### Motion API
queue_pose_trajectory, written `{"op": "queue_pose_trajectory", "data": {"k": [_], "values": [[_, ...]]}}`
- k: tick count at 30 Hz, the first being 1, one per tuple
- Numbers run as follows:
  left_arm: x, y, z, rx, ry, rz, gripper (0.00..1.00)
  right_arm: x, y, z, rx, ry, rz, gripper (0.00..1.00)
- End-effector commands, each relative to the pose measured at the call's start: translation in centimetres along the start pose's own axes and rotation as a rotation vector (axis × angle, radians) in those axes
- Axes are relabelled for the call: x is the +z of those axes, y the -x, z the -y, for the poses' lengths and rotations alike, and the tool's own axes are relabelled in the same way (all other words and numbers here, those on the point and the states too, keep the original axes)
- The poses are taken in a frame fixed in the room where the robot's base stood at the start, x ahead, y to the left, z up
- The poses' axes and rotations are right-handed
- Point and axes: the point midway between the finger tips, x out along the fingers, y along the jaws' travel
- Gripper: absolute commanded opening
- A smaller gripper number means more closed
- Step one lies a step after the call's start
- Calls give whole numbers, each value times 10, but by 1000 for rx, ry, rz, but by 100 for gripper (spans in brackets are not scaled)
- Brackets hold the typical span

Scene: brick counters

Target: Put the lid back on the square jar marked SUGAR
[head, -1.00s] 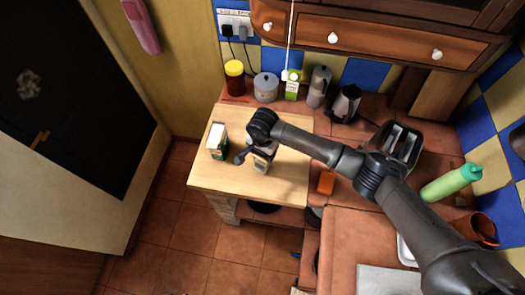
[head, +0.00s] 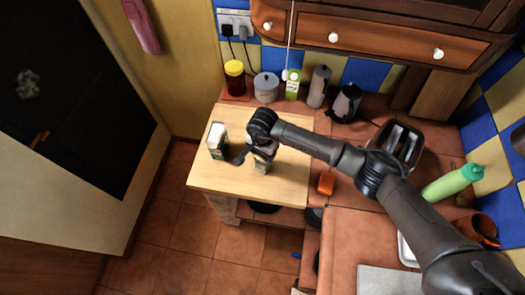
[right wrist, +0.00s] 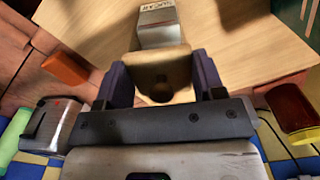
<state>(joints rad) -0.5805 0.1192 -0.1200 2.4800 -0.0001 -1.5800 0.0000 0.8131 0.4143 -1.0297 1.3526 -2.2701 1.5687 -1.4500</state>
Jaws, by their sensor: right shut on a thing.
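The square metal jar marked SUGAR (right wrist: 157,28) stands on the pale wooden board, its lettering upside down in the right wrist view. In the head view the jar (head: 261,165) is partly hidden under my right gripper (head: 254,152). My right gripper (right wrist: 162,80) is shut on the tan square lid (right wrist: 150,66), which has a dark round knob. The lid is between the fingers and overlaps the near end of the jar in the right wrist view. I cannot tell whether lid and jar touch. My left gripper is not in view.
A carton-like box (head: 217,141) stands left of the jar on the wooden board (head: 285,185). An orange block (head: 326,183) lies to the right. A yellow-lidded jar (head: 235,78), a grey pot (head: 266,87) and a kettle (head: 346,102) line the back. The board's front is clear.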

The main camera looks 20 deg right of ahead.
Motion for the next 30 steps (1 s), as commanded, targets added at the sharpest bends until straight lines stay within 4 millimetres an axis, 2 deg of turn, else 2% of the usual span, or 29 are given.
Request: {"op": "queue_pose_trajectory", "data": {"k": [30], "values": [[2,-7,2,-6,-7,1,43,0,-3,0,0,0,0,40]]}}
